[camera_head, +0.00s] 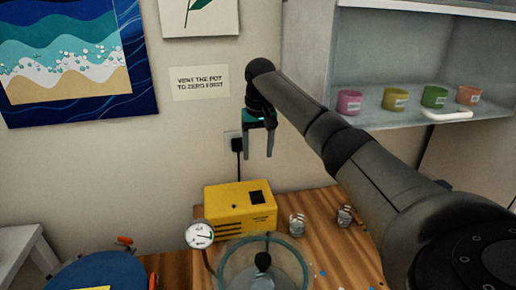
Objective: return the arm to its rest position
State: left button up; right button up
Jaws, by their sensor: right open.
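My right arm reaches in from the lower right, up and across the picture. Its gripper (257,154) hangs fingers-down in front of the wall, above the yellow box. The two fingers are apart with nothing between them. The gripper touches nothing that I can see. My left gripper does not show.
A wooden table (335,255) holds a yellow box (240,211), a pressure gauge (199,235), a clear round pot (290,262) and two small cups (297,224). A shelf (385,55) with several coloured cups stands at right, behind my arm. A blue round thing (75,275) is at lower left.

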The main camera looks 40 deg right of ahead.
jog(key=shift+r, duration=0.25)
dwell(0.4)
